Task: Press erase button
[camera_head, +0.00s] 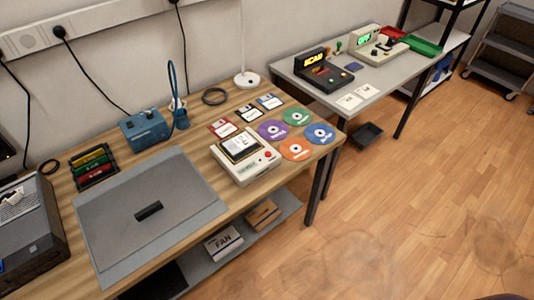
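A cream box-shaped device (243,172) stands at the front right of the wooden table. A round red button (267,154) sits on its right side. A dark framed bay (240,145) with a pale item in it takes up the top, and a small greenish label or display (247,169) is on the front. The lettering is too small to read, so I cannot tell whether the red button is marked erase. Nothing touches the button. Neither of my grippers can be made out in the view.
Floppy disks (248,112) and coloured discs (297,149) lie behind and right of the device. A grey mat (180,170) with a small black bar (149,211) is to its left. A blue unit (146,130) stands behind. A second table (310,95) holds more devices. The floor in front is clear.

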